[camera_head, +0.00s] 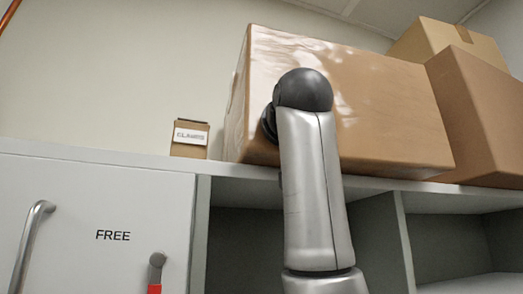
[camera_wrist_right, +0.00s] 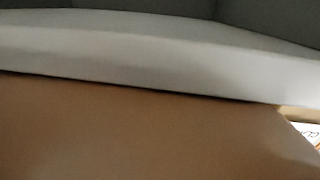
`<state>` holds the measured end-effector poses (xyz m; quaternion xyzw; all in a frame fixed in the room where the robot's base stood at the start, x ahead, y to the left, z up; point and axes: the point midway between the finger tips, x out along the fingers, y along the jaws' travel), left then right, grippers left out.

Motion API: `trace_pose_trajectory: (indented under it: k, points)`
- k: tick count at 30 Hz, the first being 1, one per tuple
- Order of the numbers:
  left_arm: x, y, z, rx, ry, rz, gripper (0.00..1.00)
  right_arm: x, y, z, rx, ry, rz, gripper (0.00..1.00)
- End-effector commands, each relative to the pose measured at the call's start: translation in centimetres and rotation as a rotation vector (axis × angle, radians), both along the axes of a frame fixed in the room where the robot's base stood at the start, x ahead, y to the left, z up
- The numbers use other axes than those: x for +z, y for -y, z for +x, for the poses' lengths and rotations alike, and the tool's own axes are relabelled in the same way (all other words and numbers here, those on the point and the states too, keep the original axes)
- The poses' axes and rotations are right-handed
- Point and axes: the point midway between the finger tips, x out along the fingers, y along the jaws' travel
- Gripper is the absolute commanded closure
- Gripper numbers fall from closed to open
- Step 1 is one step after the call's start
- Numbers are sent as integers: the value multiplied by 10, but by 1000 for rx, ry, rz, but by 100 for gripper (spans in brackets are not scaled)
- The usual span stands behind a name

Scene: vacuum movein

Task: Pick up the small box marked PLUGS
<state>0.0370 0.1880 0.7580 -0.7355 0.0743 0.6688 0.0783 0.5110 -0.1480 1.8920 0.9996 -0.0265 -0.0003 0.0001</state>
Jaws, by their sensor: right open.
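A small brown box (camera_head: 189,139) with a white label stands upright on the cabinet top, just left of a large carton. Its label is small and blurred. It looks more like CLAMPS than PLUGS, but I cannot read it surely. In the right wrist view a piece of a white label with dark letters (camera_wrist_right: 306,133) shows at the right edge, cut off. One of my arms rises in front of the large carton in the head view, its gripper hidden. No fingers show in the right wrist view. My left gripper is not in view.
A large shiny carton (camera_head: 375,105) fills the cabinet top behind my arm. More cartons (camera_head: 485,110) stand at right. The cabinet top (camera_head: 90,160) is clear left of the small box. Below are a door marked FREE (camera_head: 113,215) and open shelves (camera_head: 245,230).

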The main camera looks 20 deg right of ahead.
Motion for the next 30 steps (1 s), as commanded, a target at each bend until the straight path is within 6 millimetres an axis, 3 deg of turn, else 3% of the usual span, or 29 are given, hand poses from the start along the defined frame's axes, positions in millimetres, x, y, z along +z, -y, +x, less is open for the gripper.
trace_pose_trajectory:
  k: [6, 30]
  points:
    - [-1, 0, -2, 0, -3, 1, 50, -1, 0, 1, 0, 0, 0, 0]
    - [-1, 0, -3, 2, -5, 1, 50, 0, 0, 0, 0, 1, 0, 90]
